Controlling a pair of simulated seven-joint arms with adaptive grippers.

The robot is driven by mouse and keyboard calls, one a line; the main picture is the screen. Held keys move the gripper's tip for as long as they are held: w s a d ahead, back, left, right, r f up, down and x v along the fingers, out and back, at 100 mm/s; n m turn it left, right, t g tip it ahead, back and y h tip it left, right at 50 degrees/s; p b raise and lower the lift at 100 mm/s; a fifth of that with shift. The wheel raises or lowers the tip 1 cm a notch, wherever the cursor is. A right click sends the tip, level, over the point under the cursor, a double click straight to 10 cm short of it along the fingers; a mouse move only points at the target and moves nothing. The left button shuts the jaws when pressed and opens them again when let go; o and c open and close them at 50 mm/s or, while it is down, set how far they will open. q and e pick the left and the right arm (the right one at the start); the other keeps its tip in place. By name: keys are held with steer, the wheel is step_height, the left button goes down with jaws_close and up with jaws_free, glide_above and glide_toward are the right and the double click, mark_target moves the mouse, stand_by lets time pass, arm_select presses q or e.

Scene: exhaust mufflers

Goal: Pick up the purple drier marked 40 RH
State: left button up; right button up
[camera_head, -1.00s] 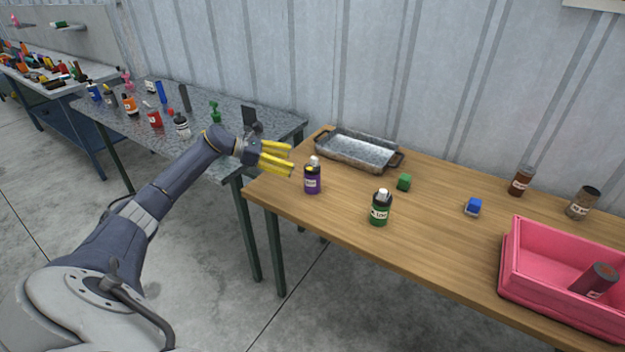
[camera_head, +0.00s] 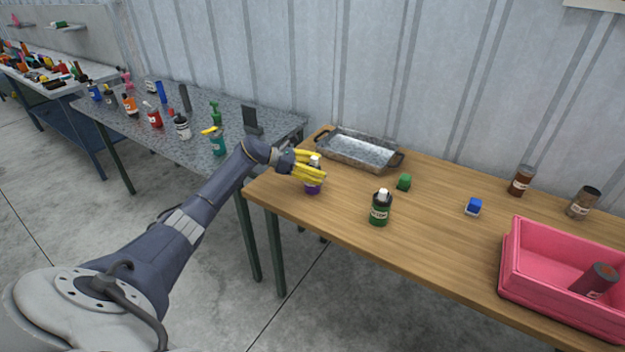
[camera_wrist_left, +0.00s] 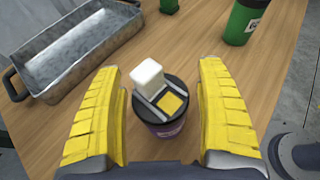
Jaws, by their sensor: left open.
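The purple drier (camera_head: 313,187) stands upright near the left end of the wooden table, with a white cap and a dark top. In the left wrist view the purple drier (camera_wrist_left: 162,105) stands between the two yellow fingers, with a gap on each side; its marking is not readable. My left gripper (camera_head: 310,168) is open around its upper part, and its fingers hide part of it in the head view. The open left gripper also fills the left wrist view (camera_wrist_left: 163,110). My right gripper is not in view.
A metal tray (camera_head: 358,151) lies at the back. A blue cube (camera_head: 473,206), brown cans (camera_head: 521,181) and a pink bin (camera_head: 510,262) are further right.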

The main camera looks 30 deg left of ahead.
arm_select(q)
steer(key=shift+x, duration=0.75)
steer(key=shift+c, duration=0.3)
jaws_close()
